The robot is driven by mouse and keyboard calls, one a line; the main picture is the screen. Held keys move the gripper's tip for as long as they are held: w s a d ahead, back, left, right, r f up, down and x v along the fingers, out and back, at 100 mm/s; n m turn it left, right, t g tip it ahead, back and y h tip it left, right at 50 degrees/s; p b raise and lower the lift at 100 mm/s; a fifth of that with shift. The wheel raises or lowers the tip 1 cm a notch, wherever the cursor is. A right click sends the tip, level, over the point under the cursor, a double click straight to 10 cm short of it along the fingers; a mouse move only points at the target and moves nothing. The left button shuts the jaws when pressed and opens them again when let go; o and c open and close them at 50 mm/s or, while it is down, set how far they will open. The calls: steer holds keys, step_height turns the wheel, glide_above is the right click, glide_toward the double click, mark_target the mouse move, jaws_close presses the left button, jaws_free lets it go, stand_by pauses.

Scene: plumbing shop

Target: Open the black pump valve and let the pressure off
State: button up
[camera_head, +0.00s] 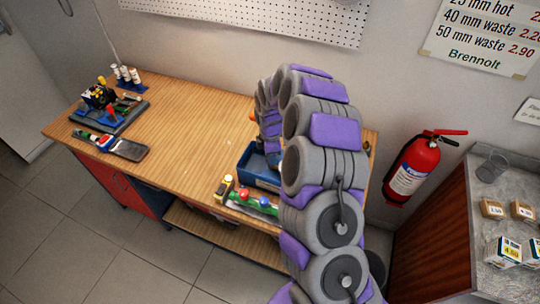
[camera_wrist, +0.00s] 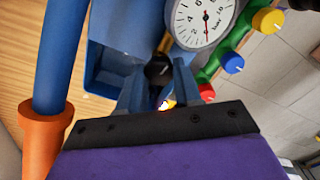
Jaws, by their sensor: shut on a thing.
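The black pump valve (camera_wrist: 158,67) shows in the wrist view as a round dark knob beside the blue pump box (camera_wrist: 104,72). My gripper (camera_wrist: 159,82) has one blue-grey finger on each side of the knob and is shut on it. A round white pressure gauge (camera_wrist: 203,20) with a red needle sits just beyond; its exact reading is unclear. In the head view, the blue pump box (camera_head: 256,172) stands near the bench's right end. My arm hides the valve and gripper there.
A green manifold (camera_wrist: 236,40) with coloured knobs lies beside the gauge. A blue hose with an orange collar (camera_wrist: 45,122) runs close on the left. The wooden bench (camera_head: 180,120) is clear in its middle; tools (camera_head: 108,108) lie at its left end. A red extinguisher (camera_head: 411,168) hangs right.

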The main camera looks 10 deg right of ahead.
steer(key=shift+w+r, duration=0.1)
steer(key=o, duration=1)
steer(key=shift+o, duration=0.2)
step_height(320, 180, up, 17)
steer(key=shift+r, duration=0.15)
steer(key=s+a+m+g+b, duration=0.15)
steer(key=s+m+b, duration=0.75)
steer(key=s, duration=2)
steer(key=s+f+m, duration=0.2)
steer(key=s+m, duration=0.2)
steer(key=s, duration=0.2)
steer(key=s+f+m, duration=0.2)
steer(key=s+m, duration=0.2)
steer(key=s, duration=0.3)
steer(key=shift+d+f+m, duration=0.25)
steer(key=shift+m, duration=0.15)
